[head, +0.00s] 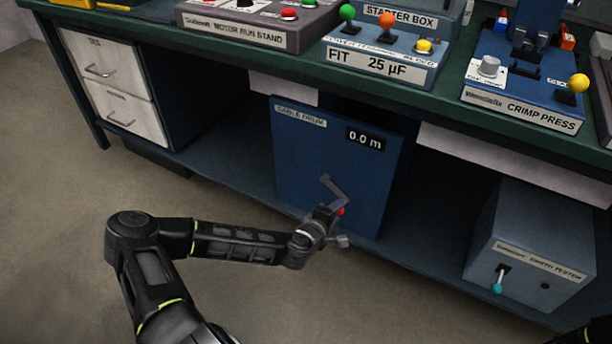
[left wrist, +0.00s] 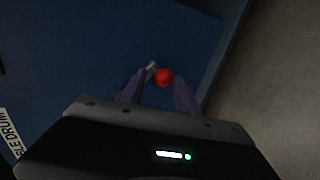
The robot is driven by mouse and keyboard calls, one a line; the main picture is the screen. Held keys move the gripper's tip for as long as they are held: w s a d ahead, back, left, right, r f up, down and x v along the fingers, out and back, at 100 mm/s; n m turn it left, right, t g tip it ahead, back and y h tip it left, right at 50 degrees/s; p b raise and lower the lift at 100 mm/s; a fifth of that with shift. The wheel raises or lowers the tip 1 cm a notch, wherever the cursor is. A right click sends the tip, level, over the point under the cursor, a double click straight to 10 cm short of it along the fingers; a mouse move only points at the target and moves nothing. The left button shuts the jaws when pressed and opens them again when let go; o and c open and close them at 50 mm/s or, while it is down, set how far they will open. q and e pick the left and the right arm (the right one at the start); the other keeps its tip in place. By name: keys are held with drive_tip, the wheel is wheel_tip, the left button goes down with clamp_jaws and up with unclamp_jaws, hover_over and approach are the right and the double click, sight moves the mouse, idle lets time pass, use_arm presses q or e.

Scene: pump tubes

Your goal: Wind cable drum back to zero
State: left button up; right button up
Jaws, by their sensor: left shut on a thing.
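The cable drum box (head: 300,155) is a blue cabinet under the bench, with a "CABLE DRUM" label at its upper left. Its black display (head: 365,139) reads 0.0 m. A grey crank arm (head: 332,187) on its front slants down to the right to a red knob (head: 341,211). My left gripper (head: 333,213) is at the knob, shut on it. In the left wrist view the red knob (left wrist: 164,77) shows between the two fingers. The fingers partly hide the knob in the head view. My right gripper is not in view.
A drawer unit (head: 112,85) stands left of the drum, and an earth tester box (head: 535,245) with a teal-tipped lever stands to the right. The green bench top (head: 310,65) above holds a motor run stand, starter box and crimp press. Open floor lies in front.

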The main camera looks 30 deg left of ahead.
use_arm(q)
drive_tip(key=shift+w+a+r, duration=0.3)
drive_tip(key=shift+r, duration=0.15)
drive_tip(key=shift+o, duration=0.2)
drive_tip(key=shift+d+r+p, duration=0.4)
drive_tip(key=shift+r+p, duration=0.25)
drive_tip(key=shift+p, duration=0.05)
drive_tip(key=shift+d+r, duration=0.1)
drive_tip(key=shift+c, duration=0.3)
drive_tip(key=shift+d, duration=0.1)
drive_tip(key=shift+c, duration=0.8)
drive_tip(key=shift+s+d+r+p, duration=0.1)
drive_tip(key=shift+d+r+p, duration=0.3)
drive_tip(key=shift+p, duration=0.25)
drive_tip(key=shift+s+d+r+p, duration=0.2)
drive_tip(key=shift+r+p, duration=0.35)
drive_tip(key=shift+p, duration=0.1)
drive_tip(key=o, duration=1.2)
drive_tip(key=shift+f, duration=0.2)
